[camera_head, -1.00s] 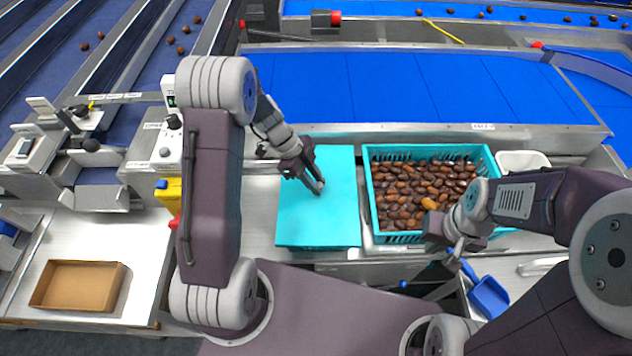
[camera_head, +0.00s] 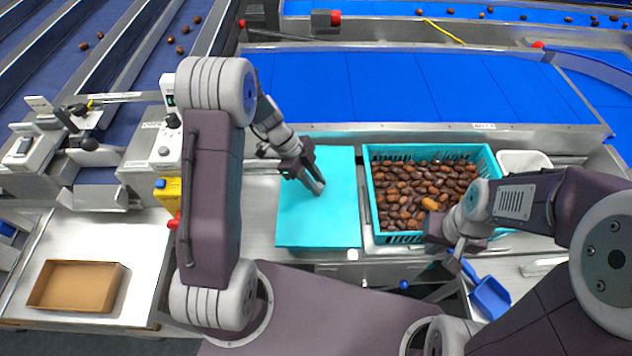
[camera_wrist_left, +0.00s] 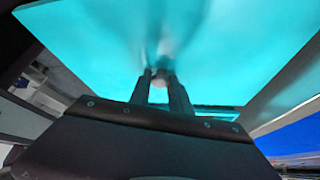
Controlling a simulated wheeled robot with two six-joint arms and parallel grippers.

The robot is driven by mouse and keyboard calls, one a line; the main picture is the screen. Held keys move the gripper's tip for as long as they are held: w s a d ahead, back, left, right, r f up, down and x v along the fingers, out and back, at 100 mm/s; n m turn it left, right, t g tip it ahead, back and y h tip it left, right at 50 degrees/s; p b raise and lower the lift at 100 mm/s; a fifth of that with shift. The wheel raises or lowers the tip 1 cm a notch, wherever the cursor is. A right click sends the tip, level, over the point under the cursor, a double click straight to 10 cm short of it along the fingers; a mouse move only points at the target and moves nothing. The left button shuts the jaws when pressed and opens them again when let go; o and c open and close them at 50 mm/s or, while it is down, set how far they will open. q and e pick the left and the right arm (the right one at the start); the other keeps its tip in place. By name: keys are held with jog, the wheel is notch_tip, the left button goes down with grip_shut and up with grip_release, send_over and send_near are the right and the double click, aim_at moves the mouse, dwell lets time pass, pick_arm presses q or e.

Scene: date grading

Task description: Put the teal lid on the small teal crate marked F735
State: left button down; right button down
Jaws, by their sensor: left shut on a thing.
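The flat teal lid (camera_head: 330,218) lies level beside the open teal crate of dates, at its left in the head view. It also fills the upper wrist view (camera_wrist_left: 240,45). My left gripper (camera_head: 319,189) points down at the lid's middle, its fingers (camera_wrist_left: 161,82) shut on a small pale knob there. A teal strip shows below the lid's edge in the wrist view; I cannot tell what it belongs to. The open teal crate (camera_head: 368,165) holds many brown dates. No F735 mark is readable. My right gripper (camera_head: 455,258) is low before the crate, its fingers unclear.
A blue scoop (camera_head: 490,298) is below my right gripper. A white container (camera_head: 527,160) stands right of the crate. A blue conveyor (camera_head: 400,85) runs behind. A brown tray (camera_head: 75,287) lies at left, near a yellow bottle (camera_head: 168,190).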

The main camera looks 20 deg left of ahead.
pick_arm(q)
jog(key=shift+f, duration=0.2)
jog(key=c, duration=0.7)
grip_release()
jog(key=shift+r+p, duration=1.6)
jog(key=shift+r, duration=2)
jog(key=shift+f, duration=0.1)
